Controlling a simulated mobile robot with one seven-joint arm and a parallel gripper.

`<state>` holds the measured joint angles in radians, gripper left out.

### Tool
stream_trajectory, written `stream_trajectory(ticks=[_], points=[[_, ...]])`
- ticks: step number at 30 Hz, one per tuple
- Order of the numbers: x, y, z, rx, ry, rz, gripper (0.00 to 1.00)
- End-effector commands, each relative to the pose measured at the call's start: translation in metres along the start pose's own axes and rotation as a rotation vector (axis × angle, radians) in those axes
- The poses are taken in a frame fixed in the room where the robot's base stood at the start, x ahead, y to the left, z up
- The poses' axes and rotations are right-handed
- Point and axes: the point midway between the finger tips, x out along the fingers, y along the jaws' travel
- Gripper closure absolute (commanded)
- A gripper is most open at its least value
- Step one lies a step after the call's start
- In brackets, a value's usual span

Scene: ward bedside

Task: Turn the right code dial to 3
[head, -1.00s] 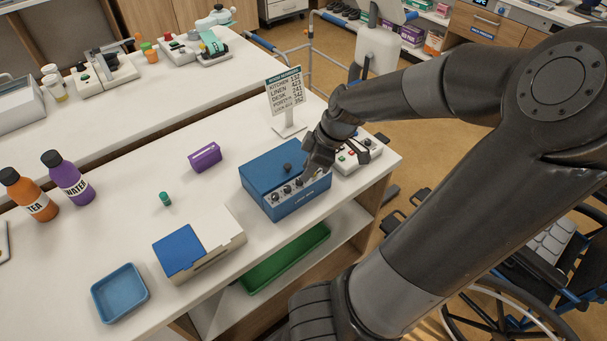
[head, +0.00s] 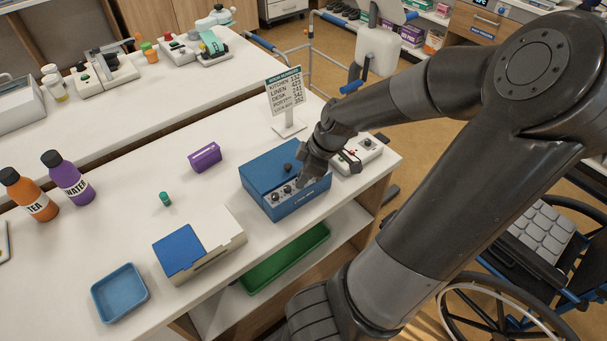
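The blue lock box (head: 268,171) stands near the front edge of the white table, with a dark knob on its lid. A row of small code dials (head: 281,194) runs along its sloped front panel. My gripper (head: 304,182) points down at the right end of this row and covers the right code dial. The fingertips are too small and hidden to show whether they are open or touching the dial. A code sign (head: 285,95) with several lines of words and numbers stands behind the box.
A white device (head: 358,155) with buttons sits close to the right of the box. A purple box (head: 205,157), a green-capped vial (head: 165,199), a blue-and-white case (head: 198,246) and a blue tray (head: 120,293) lie to the left. Orange (head: 30,196) and purple (head: 69,178) bottles stand further left.

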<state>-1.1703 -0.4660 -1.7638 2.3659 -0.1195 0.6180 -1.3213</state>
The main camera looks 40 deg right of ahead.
Motion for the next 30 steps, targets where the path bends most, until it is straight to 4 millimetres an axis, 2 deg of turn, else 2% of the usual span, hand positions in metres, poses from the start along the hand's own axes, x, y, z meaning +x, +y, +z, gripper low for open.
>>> stream_trajectory(ticks=[5, 17, 30], points=[[-0.0001, -0.0001, 0.0, 0.0, 0.0, 0.0, 1.0], [-0.0001, -0.0011, 0.0007, 0.055, 0.0, 0.022, 1.0], [-0.0001, -0.0048, 0.0004, 0.374, -0.003, 0.155, 1.0]])
